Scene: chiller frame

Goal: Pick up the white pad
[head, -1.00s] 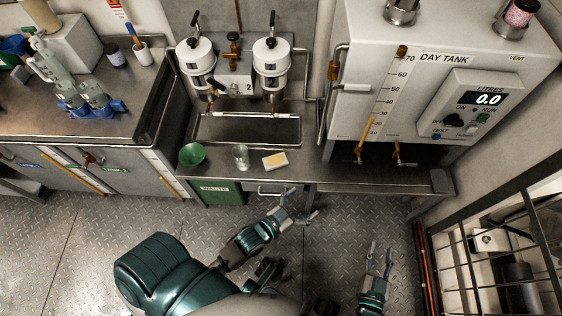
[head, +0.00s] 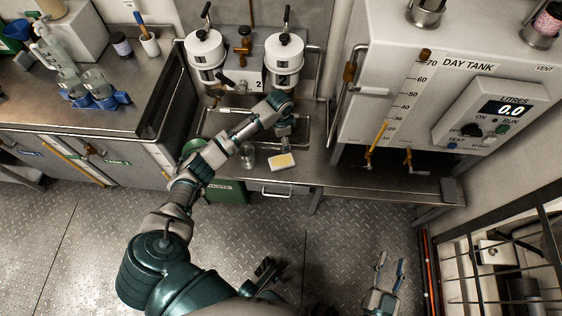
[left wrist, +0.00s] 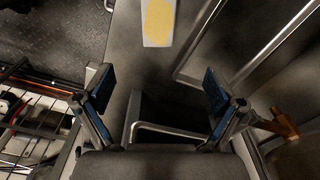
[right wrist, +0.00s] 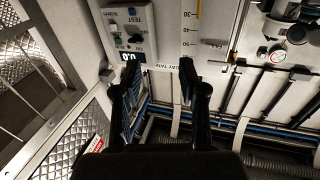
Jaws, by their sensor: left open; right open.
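The white pad (head: 282,161) with a yellow patch on top lies flat on the steel bench near its front edge. It also shows in the left wrist view (left wrist: 148,38), at the top, beyond the fingertips and roughly in line with the gap between them. My left gripper (head: 285,133) is over the bench just behind the pad, apart from it; its fingers (left wrist: 158,88) are spread and empty. My right gripper (head: 389,266) is open and empty, low at the right in front of the bench; its fingers also show in the right wrist view (right wrist: 152,82).
A clear glass (head: 247,156) stands left of the pad. A green bowl (head: 190,147) is partly hidden by my left arm. A sunken basin with raised rims (head: 317,135) lies behind. The day tank (head: 400,100) overhangs the bench at the right. Bench right of the pad is clear.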

